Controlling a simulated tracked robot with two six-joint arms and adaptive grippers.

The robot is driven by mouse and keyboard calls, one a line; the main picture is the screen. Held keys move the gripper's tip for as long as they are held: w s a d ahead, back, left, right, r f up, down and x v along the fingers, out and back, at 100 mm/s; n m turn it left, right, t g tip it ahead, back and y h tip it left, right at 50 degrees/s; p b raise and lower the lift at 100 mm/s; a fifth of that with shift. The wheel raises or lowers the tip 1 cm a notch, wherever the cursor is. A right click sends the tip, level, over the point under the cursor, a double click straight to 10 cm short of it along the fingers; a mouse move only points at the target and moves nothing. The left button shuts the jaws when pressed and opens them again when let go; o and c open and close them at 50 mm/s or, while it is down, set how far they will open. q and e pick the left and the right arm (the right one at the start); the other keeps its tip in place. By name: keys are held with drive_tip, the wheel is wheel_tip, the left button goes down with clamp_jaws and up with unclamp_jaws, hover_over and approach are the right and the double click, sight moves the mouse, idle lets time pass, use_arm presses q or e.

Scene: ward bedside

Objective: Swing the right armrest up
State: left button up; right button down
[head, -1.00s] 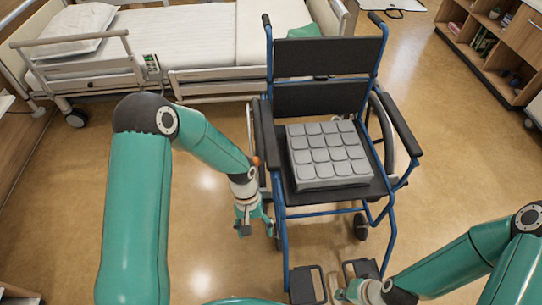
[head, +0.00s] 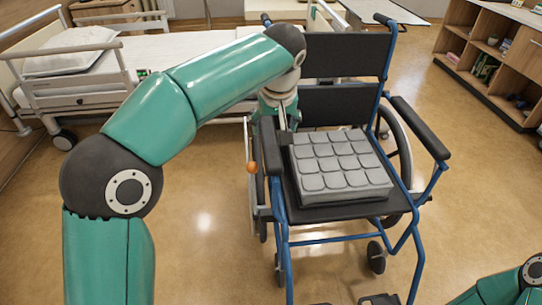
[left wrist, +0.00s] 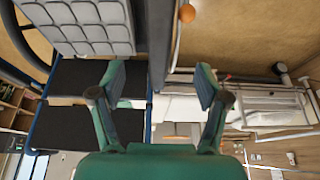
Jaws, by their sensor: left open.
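The blue-framed wheelchair faces me with both armrests down. The black armrest at the picture's left (head: 270,153), on the chair's own right side, runs level beside the seat. My left gripper (head: 284,128) is over the rear part of this armrest, partly hidden by its own wrist. In the left wrist view, the open fingers (left wrist: 160,86) stand apart on either side of the armrest (left wrist: 158,40); I cannot tell whether they touch it. An orange ball (head: 252,168) sits beside the armrest's outer side and also shows in the left wrist view (left wrist: 187,13). My right gripper is out of view.
A grey padded cushion (head: 338,165) lies on the seat, close to the armrest. The other armrest (head: 419,127) is at the right. A bed (head: 190,48) stands behind the chair, and an open shelf (head: 490,62) at the back right. The floor in front-left is clear.

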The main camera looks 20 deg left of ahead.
sight(272, 152)
use_arm(q)
drive_tip(key=b+x, duration=0.3)
drive_tip(key=x, duration=1.1)
drive_tip(key=shift+s, duration=0.1)
